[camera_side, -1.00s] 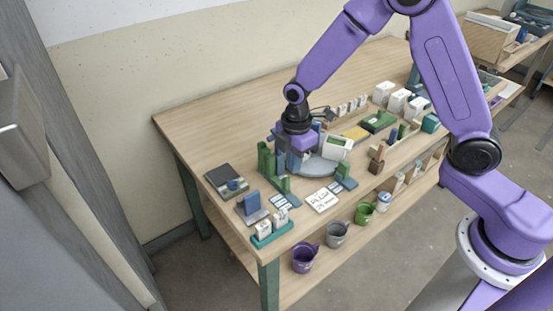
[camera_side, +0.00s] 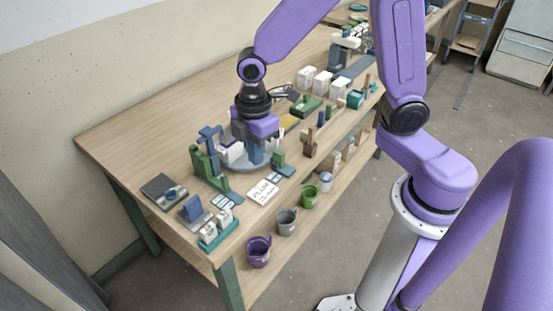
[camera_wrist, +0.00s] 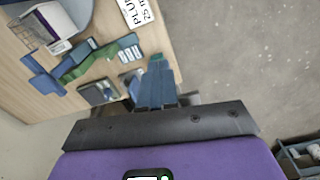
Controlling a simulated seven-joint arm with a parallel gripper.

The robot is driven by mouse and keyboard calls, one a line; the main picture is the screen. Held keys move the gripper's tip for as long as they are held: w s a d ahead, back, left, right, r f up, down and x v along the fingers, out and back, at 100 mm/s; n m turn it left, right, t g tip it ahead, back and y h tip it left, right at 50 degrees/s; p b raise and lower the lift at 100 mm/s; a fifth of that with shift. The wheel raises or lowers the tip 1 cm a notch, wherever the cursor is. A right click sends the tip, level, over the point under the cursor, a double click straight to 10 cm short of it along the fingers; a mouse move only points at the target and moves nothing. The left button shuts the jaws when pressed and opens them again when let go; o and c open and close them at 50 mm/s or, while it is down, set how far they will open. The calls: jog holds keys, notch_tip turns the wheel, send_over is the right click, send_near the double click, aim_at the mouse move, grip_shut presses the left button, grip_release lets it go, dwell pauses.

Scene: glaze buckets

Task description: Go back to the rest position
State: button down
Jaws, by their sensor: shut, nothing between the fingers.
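My gripper (camera_side: 255,155) has blue fingers below a purple body and is shut and empty. In the side view it hangs over the grey-blue round turntable (camera_side: 246,168). In the wrist view the closed fingers (camera_wrist: 156,88) point toward the table edge. A white box (camera_side: 231,152) stands on the turntable left of the fingers. The fingers' exact height above the turntable is unclear.
A green stand with blue parts (camera_side: 207,165) is close left of my gripper. A card reading PLUM (camera_side: 263,191) lies in front. The table's back left is clear.

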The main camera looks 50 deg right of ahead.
jog(key=s+d+r+m, duration=0.1)
jog(key=s+d, duration=0.3)
jog(key=s, duration=0.5)
jog(key=s+d+r+m, duration=0.2)
jog(key=s+d+r, duration=0.2)
jog(key=s, duration=0.5)
jog(key=shift+s+r, duration=0.25)
jog(key=shift+r, duration=0.1)
